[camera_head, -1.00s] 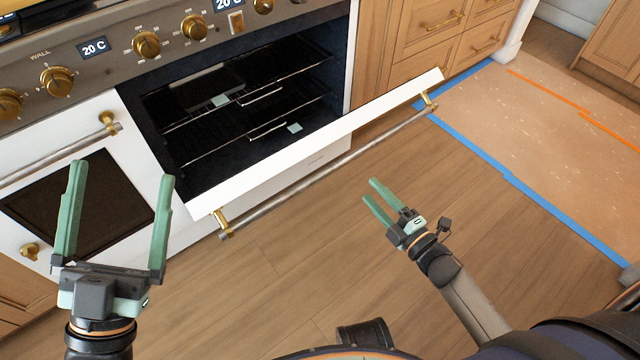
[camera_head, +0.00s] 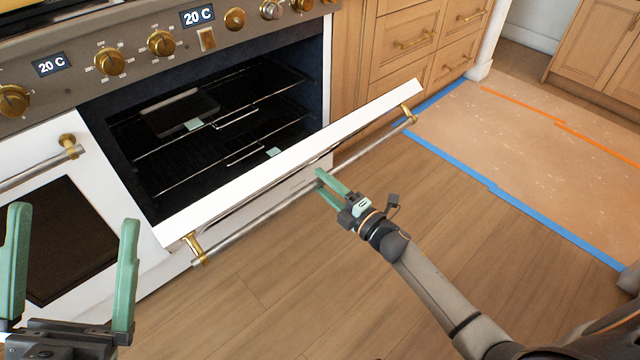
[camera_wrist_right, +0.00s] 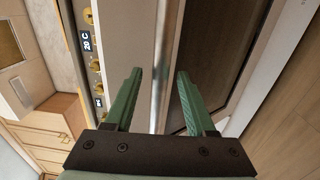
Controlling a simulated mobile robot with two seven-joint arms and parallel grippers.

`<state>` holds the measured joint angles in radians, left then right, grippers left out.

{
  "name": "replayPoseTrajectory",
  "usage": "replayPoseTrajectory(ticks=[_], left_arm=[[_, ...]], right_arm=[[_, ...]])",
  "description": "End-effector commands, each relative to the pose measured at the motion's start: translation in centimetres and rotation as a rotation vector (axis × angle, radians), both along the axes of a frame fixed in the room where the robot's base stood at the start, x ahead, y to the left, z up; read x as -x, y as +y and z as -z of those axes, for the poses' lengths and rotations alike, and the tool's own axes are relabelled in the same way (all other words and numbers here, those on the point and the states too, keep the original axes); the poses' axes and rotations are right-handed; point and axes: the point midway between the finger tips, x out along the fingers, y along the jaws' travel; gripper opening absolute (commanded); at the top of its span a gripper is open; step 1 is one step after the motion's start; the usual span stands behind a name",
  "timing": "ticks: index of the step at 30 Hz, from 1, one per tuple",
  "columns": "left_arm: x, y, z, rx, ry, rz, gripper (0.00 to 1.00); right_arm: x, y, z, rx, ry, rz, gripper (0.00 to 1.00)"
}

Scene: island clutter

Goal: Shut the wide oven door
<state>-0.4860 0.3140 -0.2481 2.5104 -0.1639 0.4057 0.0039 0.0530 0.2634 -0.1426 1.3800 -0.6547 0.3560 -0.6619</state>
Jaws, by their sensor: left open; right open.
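The wide oven door (camera_head: 290,164) is white and hangs partly open, tilted out from the dark oven cavity (camera_head: 215,120). Its grey bar handle (camera_head: 262,218) runs along the outer side on brass brackets. My right gripper (camera_head: 326,184) is open at the handle, right of its middle. In the right wrist view the handle bar (camera_wrist_right: 160,70) runs between the two open green fingers (camera_wrist_right: 158,75); I cannot tell whether they touch it. My left gripper (camera_head: 70,260) is open and empty in front of the narrower oven door at the lower left.
The narrower white oven door (camera_head: 60,240) at left is shut. Wire racks (camera_head: 240,115) sit inside the wide oven. Wooden drawers (camera_head: 420,40) stand to the right. Wooden floor (camera_head: 240,310) in front is clear, with blue tape (camera_head: 500,193) edging a brown floor covering.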

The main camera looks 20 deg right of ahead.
Motion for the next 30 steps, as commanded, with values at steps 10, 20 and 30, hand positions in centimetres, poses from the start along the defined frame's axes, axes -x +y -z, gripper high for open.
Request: replayPoseTrajectory(ticks=[10, 20, 30], left_arm=[[-0.02, -0.08, 0.52, -0.005, 0.001, -0.001, 1.00], [-0.02, -0.09, 0.51, -0.005, 0.001, -0.001, 1.00], [-0.01, -0.10, 0.51, -0.005, 0.001, -0.001, 1.00]], right_arm=[[-1.55, 0.60, -0.07, -0.001, 0.001, 0.001, 0.56], [-1.51, 0.59, -0.07, -0.001, 0.001, 0.000, 0.35], [-1.50, 0.59, -0.07, -0.001, 0.001, 0.000, 0.00]])
